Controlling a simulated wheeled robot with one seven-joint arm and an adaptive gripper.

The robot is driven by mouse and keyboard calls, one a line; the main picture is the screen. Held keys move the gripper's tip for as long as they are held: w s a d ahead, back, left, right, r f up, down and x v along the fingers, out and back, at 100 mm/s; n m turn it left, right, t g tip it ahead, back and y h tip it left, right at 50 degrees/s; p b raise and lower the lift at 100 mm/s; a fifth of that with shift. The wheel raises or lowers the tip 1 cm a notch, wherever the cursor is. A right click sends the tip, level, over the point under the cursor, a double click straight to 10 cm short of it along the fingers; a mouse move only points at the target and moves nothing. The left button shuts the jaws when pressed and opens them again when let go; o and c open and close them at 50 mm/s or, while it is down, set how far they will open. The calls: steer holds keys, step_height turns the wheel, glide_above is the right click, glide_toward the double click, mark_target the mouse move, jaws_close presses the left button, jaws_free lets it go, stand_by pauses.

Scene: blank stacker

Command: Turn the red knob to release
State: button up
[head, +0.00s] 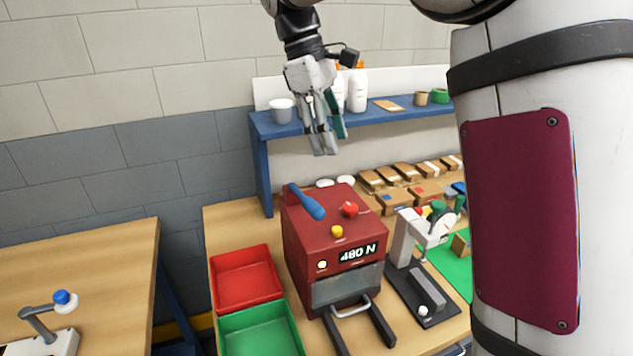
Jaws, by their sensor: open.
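A red knob (350,209) sits on top of the dark red machine (312,240), right of its blue lever (305,202). A yellow knob (337,231) is in front of it on the same top face. The machine's front carries a display reading "480 N", a small pale button and a window with a handle. My gripper (324,143) hangs above and behind the machine with its fingers pointing down. It is open, holds nothing and is apart from the red knob.
A blue shelf (385,118) with bottles and cups stands behind my gripper. Red (247,278) and green (260,332) trays lie left of the machine. A small press (408,245) stands on its right, with several boxes behind. My arm blocks the right side of the view.

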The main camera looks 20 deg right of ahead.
mark_target(350, 206)
steer(key=shift+n+g, duration=0.4)
steer(key=shift+g, duration=0.1)
steer(key=w+p+x, duration=0.1)
steer(key=x, duration=0.3)
steer(key=w+p+x, duration=0.1)
steer(key=x, duration=0.4)
steer(key=w+f+p+x, duration=0.1)
steer(key=x, duration=0.3)
steer(key=shift+f, duration=0.3)
steer(key=shift+s+d+f+p, duration=0.1)
steer(key=shift+f+p, duration=0.2)
steer(key=shift+f, duration=0.3)
jaws_close()
